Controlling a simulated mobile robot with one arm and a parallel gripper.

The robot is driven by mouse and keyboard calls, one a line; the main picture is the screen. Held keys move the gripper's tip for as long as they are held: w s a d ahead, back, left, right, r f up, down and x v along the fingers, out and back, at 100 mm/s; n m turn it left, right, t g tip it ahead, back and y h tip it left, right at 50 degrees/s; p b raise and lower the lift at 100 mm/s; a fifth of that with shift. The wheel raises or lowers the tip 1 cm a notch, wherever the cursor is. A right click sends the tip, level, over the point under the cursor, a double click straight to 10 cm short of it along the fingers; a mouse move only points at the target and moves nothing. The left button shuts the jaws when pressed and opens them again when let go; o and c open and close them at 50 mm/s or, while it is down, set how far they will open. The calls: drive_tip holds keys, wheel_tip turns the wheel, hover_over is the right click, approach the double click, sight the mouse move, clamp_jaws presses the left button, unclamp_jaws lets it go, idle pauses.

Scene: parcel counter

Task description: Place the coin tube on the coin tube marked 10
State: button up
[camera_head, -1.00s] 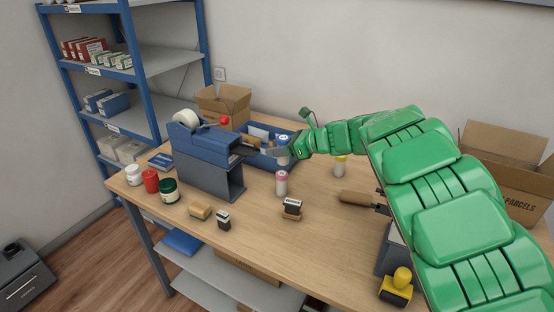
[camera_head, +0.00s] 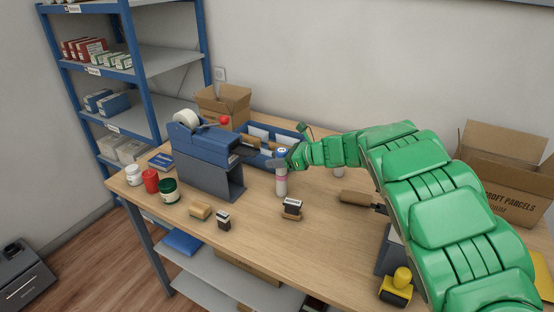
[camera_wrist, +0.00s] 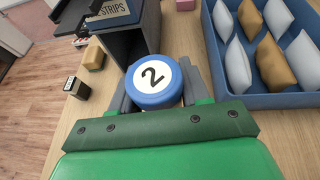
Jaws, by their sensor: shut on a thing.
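My gripper (camera_head: 281,163) is shut on a coin tube (camera_head: 282,153) with a blue cap. The wrist view shows the white disc on this cap (camera_wrist: 153,84) marked 2, with a finger on either side. The held tube looks upright. In the head view it is directly above a pale coin tube with a pink top (camera_head: 281,184), which stands on the table. Their ends look touching or nearly so; I cannot tell which. The lower tube is hidden in the wrist view, and its number cannot be read.
A blue dispenser (camera_head: 208,150) stands left of the tubes, with a blue tray (camera_wrist: 240,102) of pouches behind. A wood-based stamp (camera_head: 292,209) and a wooden-handled tool (camera_head: 357,197) lie nearby. An open carton (camera_head: 505,185) stands at right.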

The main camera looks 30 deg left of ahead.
drive_tip(key=o, duration=1.2)
drive_tip(key=shift+f, duration=0.1)
drive_tip(key=shift+d+r, duration=0.25)
drive_tip(key=v, duration=1.1)
drive_tip(key=shift+d, duration=0.2)
